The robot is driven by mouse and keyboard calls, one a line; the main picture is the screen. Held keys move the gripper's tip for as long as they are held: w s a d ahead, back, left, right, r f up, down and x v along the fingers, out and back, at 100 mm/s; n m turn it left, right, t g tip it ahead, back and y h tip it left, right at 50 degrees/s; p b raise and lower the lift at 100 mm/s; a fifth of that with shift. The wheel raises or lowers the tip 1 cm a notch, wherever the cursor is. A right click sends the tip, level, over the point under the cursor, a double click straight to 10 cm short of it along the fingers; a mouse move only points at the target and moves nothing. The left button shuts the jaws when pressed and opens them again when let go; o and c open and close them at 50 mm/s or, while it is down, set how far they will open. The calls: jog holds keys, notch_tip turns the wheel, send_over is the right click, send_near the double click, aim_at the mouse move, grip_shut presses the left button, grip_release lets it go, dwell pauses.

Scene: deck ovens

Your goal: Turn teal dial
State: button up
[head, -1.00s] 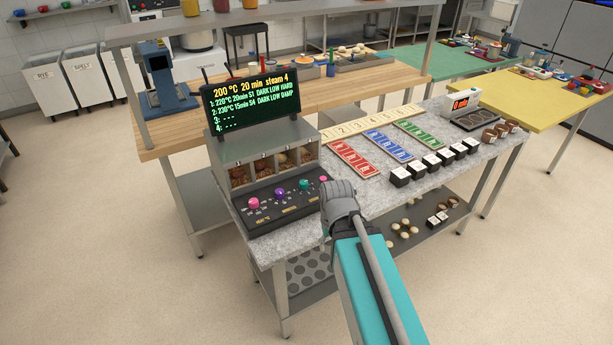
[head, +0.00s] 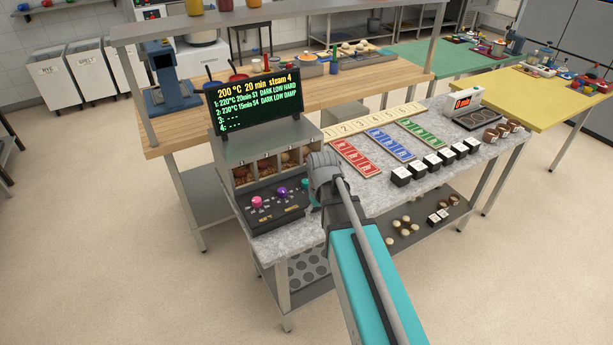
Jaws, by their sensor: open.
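The teal dial (head: 304,183) is on the dark control panel (head: 268,218) at the near left end of the stone-topped counter. It shows just left of my gripper (head: 317,184), which partly covers that end of the panel. My gripper is open, and its fingers are mostly hidden behind its own body. I cannot tell whether a finger touches the teal dial. A purple dial (head: 281,192) and a pink dial (head: 257,202) are to its left on the same panel. The panel's right end is hidden behind my gripper.
A display screen (head: 255,104) stands above a bin box with bread pieces (head: 268,168) behind the panel. Red (head: 356,157), blue (head: 391,144) and green (head: 421,133) card strips and several black-and-white blocks (head: 401,176) lie right on the counter.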

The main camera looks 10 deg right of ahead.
aim_at(306, 181)
jog(key=w+r+n+p, duration=0.2)
jog(key=w+r+p, duration=0.1)
jog(key=w, duration=0.8)
jog(key=w+r+n+p, duration=0.2)
jog(key=w+r+p, duration=0.2)
jog(key=w, duration=0.6)
jog(key=shift+w+d+r, duration=0.25)
jog(key=shift+w+r, duration=0.1)
jog(key=shift+r, duration=0.35)
jog(key=shift+f, duration=0.2)
jog(key=f+b, duration=1.3)
jog(key=shift+s+a+f, duration=0.2)
jog(key=shift+a, duration=0.1)
jog(key=shift+c, duration=0.2)
grip_shut()
